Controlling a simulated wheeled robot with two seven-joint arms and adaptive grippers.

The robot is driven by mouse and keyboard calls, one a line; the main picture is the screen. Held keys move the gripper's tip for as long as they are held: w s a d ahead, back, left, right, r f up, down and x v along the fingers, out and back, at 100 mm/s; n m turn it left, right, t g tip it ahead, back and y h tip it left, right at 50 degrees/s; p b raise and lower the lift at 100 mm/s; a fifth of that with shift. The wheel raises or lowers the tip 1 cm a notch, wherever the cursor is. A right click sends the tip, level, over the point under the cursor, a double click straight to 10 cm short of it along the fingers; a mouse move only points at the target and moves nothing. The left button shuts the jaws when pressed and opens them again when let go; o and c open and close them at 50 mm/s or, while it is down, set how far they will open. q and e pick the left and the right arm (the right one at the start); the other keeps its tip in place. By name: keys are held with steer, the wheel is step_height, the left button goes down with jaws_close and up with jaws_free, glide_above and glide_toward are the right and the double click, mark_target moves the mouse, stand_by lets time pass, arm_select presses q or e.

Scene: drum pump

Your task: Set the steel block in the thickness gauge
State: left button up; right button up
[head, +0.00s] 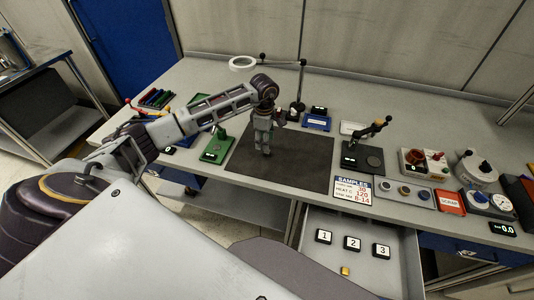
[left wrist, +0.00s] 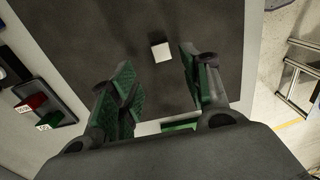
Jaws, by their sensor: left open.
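The steel block (left wrist: 161,51) shows as a small pale square on the dark mat in the left wrist view. It lies just beyond and between the fingertips of my left gripper (left wrist: 157,66). The fingers are apart, with green pads, and nothing is between them. In the head view my left gripper (head: 264,146) points down over the mat and hides the block. A black-based stand with a lever arm (head: 365,157) is right of the mat, and a green-based stand (head: 217,149) is left of it. I cannot tell which is the thickness gauge. My right gripper is not in view.
An open drawer (head: 394,277) holds plates marked 1, 2 and 3 and a small brass-coloured cube (head: 345,271). A ring lamp (head: 242,63) on an arm stands behind the mat. A samples card (head: 353,188), a red scrap tray (head: 449,202) and pots crowd the right. The mat (head: 305,165) has free room.

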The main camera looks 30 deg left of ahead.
mark_target(267, 153)
arm_select(q)
steer(key=shift+f, duration=0.15)
steer(key=shift+s+f+p, duration=0.15)
steer(key=shift+f+p, duration=0.15)
steer(key=shift+f, duration=0.3)
steer(key=shift+s+f+p, duration=0.15)
steer(key=shift+f+p, duration=0.1)
steer(key=shift+f, duration=1.6)
jaws_close()
